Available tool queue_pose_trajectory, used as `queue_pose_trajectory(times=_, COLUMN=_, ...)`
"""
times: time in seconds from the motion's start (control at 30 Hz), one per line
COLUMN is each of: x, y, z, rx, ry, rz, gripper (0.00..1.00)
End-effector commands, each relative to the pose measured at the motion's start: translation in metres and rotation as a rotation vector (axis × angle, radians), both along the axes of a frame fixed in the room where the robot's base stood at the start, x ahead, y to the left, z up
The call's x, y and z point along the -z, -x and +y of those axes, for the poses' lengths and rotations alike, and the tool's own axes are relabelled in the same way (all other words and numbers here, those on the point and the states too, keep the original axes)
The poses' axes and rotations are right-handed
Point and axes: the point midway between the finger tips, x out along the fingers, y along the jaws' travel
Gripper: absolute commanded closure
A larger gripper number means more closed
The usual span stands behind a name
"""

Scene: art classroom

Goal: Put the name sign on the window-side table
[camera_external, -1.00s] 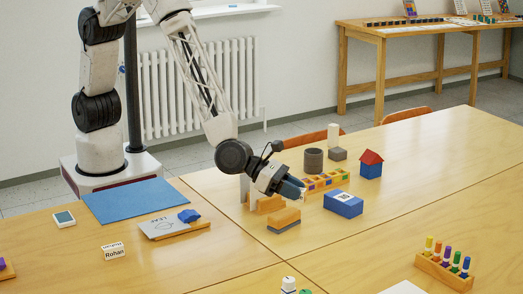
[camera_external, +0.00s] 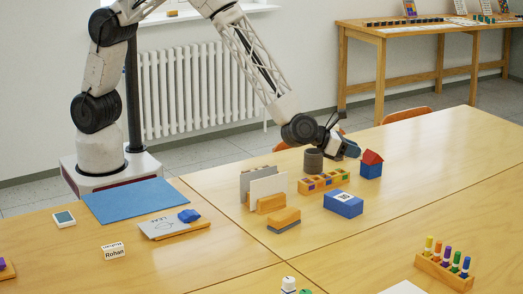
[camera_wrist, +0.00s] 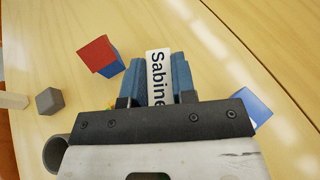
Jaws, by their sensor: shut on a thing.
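A white name sign reading "Sabine" (camera_wrist: 158,72) is gripped between the blue fingers of my gripper (camera_wrist: 157,85) in the wrist view. In the external view my gripper (camera_external: 349,150) is above the far part of the classroom table, close to a red-roofed blue block house; the sign is not clearly visible there. Another name sign reading "Rohan" (camera_external: 113,252) stands at the front left. A wooden table (camera_external: 386,32) stands against the back wall at right. Which table is the window-side one is not certain from these views.
The blue block house (camera_external: 371,170), a dark cylinder (camera_external: 313,161), a compartmented block rack (camera_external: 322,182) and a blue box (camera_external: 343,204) stand near my gripper. A marker rack (camera_external: 446,266) is at the front right.

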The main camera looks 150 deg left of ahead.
Motion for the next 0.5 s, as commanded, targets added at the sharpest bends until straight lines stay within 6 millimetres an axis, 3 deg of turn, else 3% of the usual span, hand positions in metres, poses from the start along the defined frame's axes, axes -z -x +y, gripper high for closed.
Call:
queue_pose_trajectory(times=0.1, x=0.000, y=0.024, z=0.036, rx=-0.057, ry=0.001, rz=0.001, gripper=0.98)
queue_pose_trajectory(times=0.5, x=0.001, y=0.110, z=0.140, rx=-0.241, ry=0.003, rz=0.001, gripper=0.98)
